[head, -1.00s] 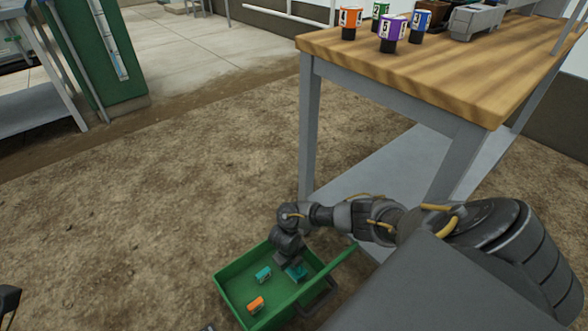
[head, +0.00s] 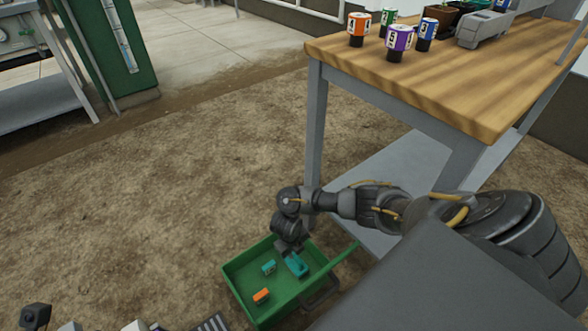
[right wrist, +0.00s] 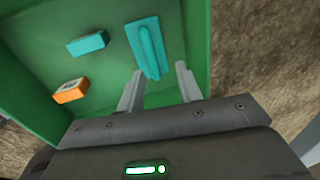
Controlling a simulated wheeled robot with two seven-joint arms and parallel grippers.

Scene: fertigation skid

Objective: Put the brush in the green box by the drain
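The brush (head: 297,266), a teal block with a raised handle, lies inside the green box (head: 232,280) on the ground, at the side under my right arm. In the right wrist view the brush (right wrist: 148,48) lies just past my fingertips, lengthwise to the view, with clear space between it and the fingers. My right gripper (right wrist: 160,69) is open and empty over the box. In the head view the right gripper (head: 293,248) points down, its fingers mostly hidden. My left gripper is not in view.
A small teal block (head: 269,267) and an orange block (head: 261,296) also lie in the box. A wooden-topped table (head: 400,85) with numbered cups stands behind my arm. Bare soil is free to the left.

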